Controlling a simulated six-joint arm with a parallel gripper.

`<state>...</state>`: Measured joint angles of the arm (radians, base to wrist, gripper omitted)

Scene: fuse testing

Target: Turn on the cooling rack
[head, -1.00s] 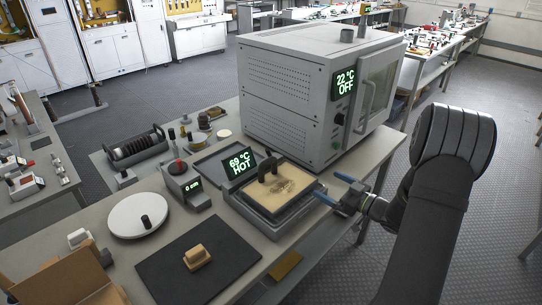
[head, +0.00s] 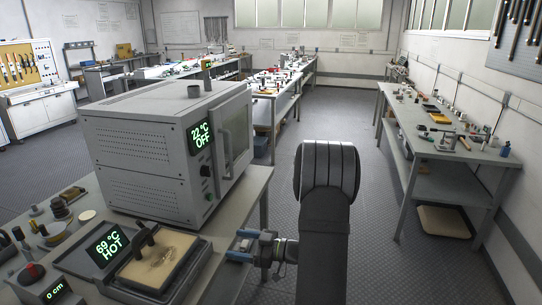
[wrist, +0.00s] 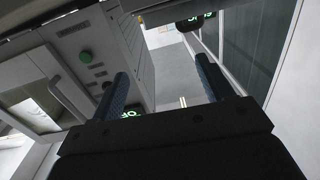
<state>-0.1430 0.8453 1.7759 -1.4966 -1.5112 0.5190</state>
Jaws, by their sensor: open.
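A low unit with a tan board, a dark handle and a green "69 °C HOT" display (head: 108,245) sits at the bench's right edge in the head view. I cannot tell for sure that it is the cooling rack. My gripper (head: 242,245) is open and empty, just right of this unit and apart from it, past the bench edge. The wrist view shows both blue fingers (wrist: 160,86) spread with nothing between them. The grey oven-like box (head: 135,155) behind the unit shows "22 °C OFF" and a green button (head: 209,197). This button also shows in the wrist view (wrist: 85,57).
A small meter reading "0 cm" (head: 57,291) stands left of the hot unit, with small parts behind it. The floor (head: 400,255) right of my arm is clear. Another bench (head: 450,175) runs along the right wall.

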